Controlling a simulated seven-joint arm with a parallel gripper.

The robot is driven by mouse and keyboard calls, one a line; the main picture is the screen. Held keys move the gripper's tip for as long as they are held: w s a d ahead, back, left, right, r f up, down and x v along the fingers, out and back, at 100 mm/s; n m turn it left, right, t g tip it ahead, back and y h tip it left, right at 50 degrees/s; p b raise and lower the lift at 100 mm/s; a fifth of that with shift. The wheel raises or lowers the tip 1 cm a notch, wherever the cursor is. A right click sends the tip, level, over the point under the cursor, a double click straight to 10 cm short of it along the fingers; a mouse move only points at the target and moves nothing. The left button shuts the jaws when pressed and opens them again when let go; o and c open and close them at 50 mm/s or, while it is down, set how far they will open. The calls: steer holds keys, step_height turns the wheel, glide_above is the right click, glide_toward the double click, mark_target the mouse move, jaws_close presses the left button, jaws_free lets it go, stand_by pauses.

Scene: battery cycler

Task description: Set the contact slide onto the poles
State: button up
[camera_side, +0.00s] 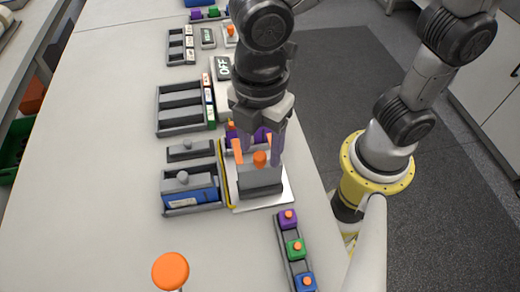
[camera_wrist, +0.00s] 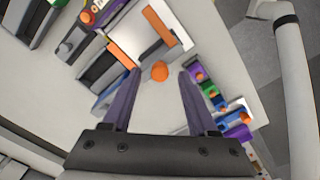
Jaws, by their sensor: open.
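A grey block topped by an orange knob (camera_side: 259,158), which looks like the contact slide, stands on a white base plate (camera_side: 283,196). Orange upright strips (camera_side: 238,150) rise behind it. The knob (camera_wrist: 160,71) and strips (camera_wrist: 159,25) also show in the wrist view. A blue cell (camera_side: 190,196) lies in a grey holder to the left, its poles not clearly visible. My gripper (camera_side: 260,150) is open, pointing down, with its purple fingers on either side of the knob. In the wrist view my gripper (camera_wrist: 159,82) shows a gap around the knob; I see no contact.
A rack with purple, green and blue blocks (camera_side: 294,248) stands at the front right. An empty grey tray (camera_side: 182,108) and an OFF panel (camera_side: 223,68) are farther back. A loose orange knob (camera_side: 170,271) shows at the front. The table's left side is clear.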

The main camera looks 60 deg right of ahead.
steer(key=shift+f, duration=1.1)
jaws_close()
stand_by(0.7)
